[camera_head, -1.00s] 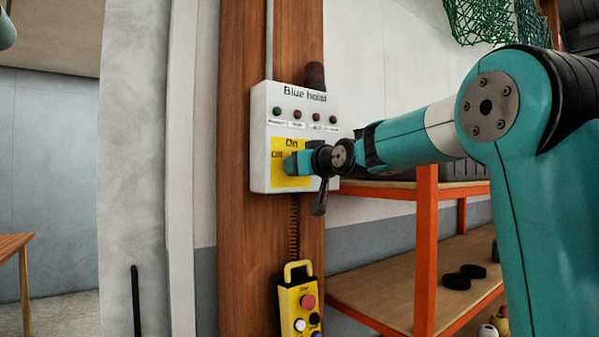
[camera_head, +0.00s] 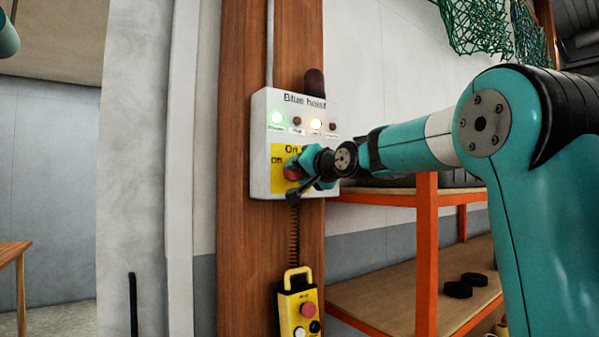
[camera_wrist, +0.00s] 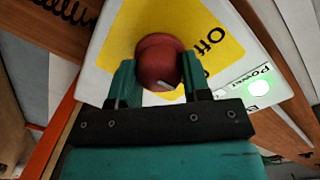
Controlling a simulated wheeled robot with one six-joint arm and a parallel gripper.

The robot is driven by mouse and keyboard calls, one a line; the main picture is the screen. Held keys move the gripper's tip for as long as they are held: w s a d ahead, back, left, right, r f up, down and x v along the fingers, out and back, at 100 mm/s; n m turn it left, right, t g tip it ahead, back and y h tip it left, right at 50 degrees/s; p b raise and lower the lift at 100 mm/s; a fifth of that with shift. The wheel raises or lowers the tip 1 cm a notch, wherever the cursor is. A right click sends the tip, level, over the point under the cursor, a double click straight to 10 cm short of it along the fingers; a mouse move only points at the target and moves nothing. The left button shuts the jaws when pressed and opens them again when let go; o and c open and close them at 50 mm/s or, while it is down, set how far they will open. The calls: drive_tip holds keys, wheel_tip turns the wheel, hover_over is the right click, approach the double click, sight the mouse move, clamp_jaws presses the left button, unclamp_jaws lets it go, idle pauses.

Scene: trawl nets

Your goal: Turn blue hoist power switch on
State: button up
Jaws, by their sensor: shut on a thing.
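The blue hoist's white control box (camera_head: 262,180) is fixed to the wooden post. It carries a yellow switch plate (camera_head: 277,181) with "On" and "Off" marks. The red rotary knob (camera_head: 292,172) sits on this plate and also shows in the wrist view (camera_wrist: 158,62). My gripper (camera_head: 299,172) is shut on the knob, one finger on each side, and hides part of the plate. In the wrist view, my gripper (camera_wrist: 157,84) appears tilted relative to the box.
A yellow pendant control (camera_head: 297,300) hangs below the box on a coiled cable. Orange-framed shelves (camera_head: 426,250) with dark round items (camera_head: 458,289) stand to the right, behind my arm. A green net (camera_head: 480,25) hangs at the upper right.

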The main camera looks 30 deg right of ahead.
drive_tip(key=shift+m, duration=0.3)
idle(0.4)
drive_tip(key=o, duration=0.9)
drive_tip(key=shift+s+d+r+b, duration=0.15)
drive_tip(key=shift+s+b, duration=0.7)
drive_tip(key=shift+s, duration=2.05)
drive_tip(key=shift+s+d+r+b, duration=0.15)
drive_tip(key=shift+s+b, duration=0.7)
drive_tip(key=shift+s, duration=2.05)
drive_tip(key=shift+s+r+b, duration=0.25)
drive_tip(key=shift+s+b, duration=0.6)
drive_tip(key=shift+s, duration=2.05)
